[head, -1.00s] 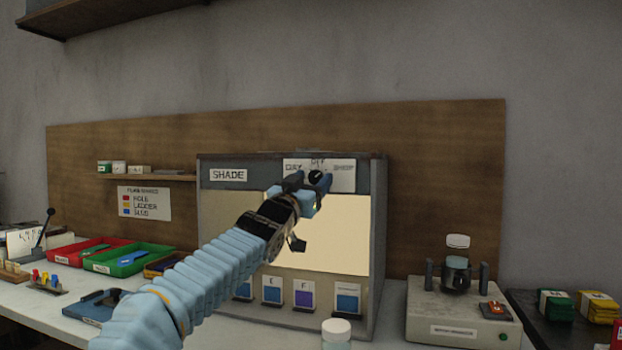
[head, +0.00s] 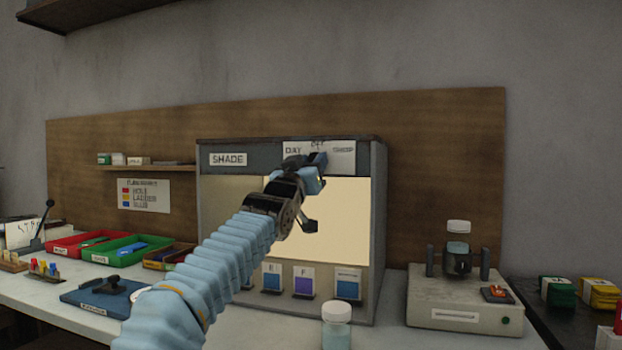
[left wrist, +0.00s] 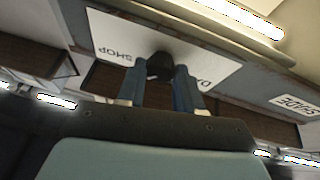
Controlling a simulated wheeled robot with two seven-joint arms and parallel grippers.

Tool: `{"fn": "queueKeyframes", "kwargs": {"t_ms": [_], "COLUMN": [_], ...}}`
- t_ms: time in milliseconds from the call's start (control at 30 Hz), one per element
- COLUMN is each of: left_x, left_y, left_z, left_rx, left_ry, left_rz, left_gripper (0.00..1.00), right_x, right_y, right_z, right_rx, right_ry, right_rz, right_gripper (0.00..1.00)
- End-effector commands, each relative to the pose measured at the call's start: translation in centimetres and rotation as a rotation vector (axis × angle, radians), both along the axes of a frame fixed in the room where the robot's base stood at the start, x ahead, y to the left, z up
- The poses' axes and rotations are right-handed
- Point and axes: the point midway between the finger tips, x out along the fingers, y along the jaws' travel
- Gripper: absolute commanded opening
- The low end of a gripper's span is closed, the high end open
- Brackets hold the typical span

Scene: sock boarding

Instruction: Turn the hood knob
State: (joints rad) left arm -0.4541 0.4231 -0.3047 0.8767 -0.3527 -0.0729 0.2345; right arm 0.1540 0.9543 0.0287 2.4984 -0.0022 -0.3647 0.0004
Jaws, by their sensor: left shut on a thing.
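The shade hood (head: 379,220) is a grey box with a lit cream interior. A white label plate (head: 344,158) on its top front reads DAY, OFF and SHOP. The black hood knob (left wrist: 162,66) sits on this plate in the left wrist view, between the words SHOP and DAY. My left gripper (head: 318,160) reaches up to the plate, and its two blue fingers (left wrist: 162,85) are shut on the knob, one on each side. In the head view the gripper hides the knob, so its pointer direction cannot be told. My right gripper is in neither view.
Sample cards (head: 304,283) stand along the hood's floor. A white-capped jar (head: 337,325) stands in front of it. Red (head: 62,247) and green trays (head: 100,256) lie to the left. A grey device (head: 455,305) stands to the right. A shelf (head: 90,10) hangs high at the left.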

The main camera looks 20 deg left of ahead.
Motion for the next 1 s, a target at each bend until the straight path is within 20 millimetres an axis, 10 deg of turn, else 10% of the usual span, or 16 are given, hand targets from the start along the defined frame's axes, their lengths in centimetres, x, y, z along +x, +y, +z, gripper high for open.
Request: {"fn": "queueKeyframes", "kwargs": {"t_ms": [267, 1000], "left_x": [-0.1, 0.0], "left_y": [-0.7, -0.7], "left_z": [-0.3, 0.1], "left_rx": [-0.237, -0.663], "left_ry": [0.004, 0.022], "left_rz": [-0.002, -0.002], "left_gripper": [0.05, 0.05], "right_x": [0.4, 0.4], "right_y": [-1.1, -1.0], "right_z": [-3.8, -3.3], "right_rx": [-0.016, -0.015], "right_ry": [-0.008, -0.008], "right_rz": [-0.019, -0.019], "right_gripper": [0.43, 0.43]}}
